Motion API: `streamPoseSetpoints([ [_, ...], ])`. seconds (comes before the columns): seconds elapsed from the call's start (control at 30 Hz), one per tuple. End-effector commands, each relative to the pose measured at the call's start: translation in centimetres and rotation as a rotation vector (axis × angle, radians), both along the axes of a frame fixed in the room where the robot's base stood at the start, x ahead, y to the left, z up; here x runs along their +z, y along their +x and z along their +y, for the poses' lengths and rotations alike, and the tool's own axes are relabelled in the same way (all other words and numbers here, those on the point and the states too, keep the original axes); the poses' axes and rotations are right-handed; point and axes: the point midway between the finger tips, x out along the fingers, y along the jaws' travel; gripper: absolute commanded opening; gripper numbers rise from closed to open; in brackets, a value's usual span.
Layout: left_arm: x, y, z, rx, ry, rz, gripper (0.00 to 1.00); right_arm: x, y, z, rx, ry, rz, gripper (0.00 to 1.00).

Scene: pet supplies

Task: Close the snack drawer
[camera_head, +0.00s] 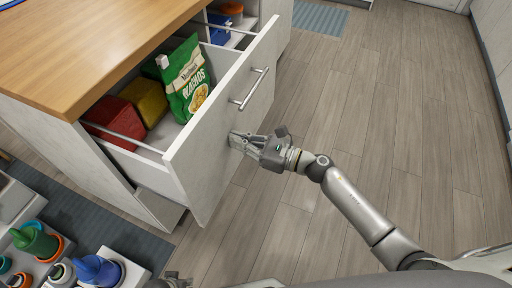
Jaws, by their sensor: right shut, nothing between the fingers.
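The snack drawer (216,130) is pulled out of a white cabinet with a wooden top. Its pale front panel faces right and has a metal bar handle (250,89). Inside are a green snack bag (187,82), a red package (112,118) and a yellow package (146,100). My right gripper (236,142) is shut and empty, with its fingertips at the outer face of the drawer front, below the handle. I cannot tell if they touch it. A small grey part at the bottom edge looks like my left gripper (172,281); its fingers are not visible.
A second open compartment with a blue item (219,30) lies behind the drawer. At lower left, a white rack (128,274) holds several colored bottles near a dark mat (75,211). The wooden floor (400,110) to the right is clear.

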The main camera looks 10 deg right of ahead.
Motion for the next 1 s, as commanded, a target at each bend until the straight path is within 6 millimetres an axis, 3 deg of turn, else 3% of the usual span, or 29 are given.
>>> streamPoseSetpoints([
  [0.53, 8.4, 2.8, -0.3, 0.008, -0.005, -0.053, 0.44, -0.2, 5.8, 8.5, 0.0, -0.001, -0.003, 0.0],
  [1.0, 17.3, 2.0, 0.0, 0.015, -0.007, -0.099, 0.44, -0.2, 9.4, 13.9, 0.001, -0.001, -0.001, 0.0],
])
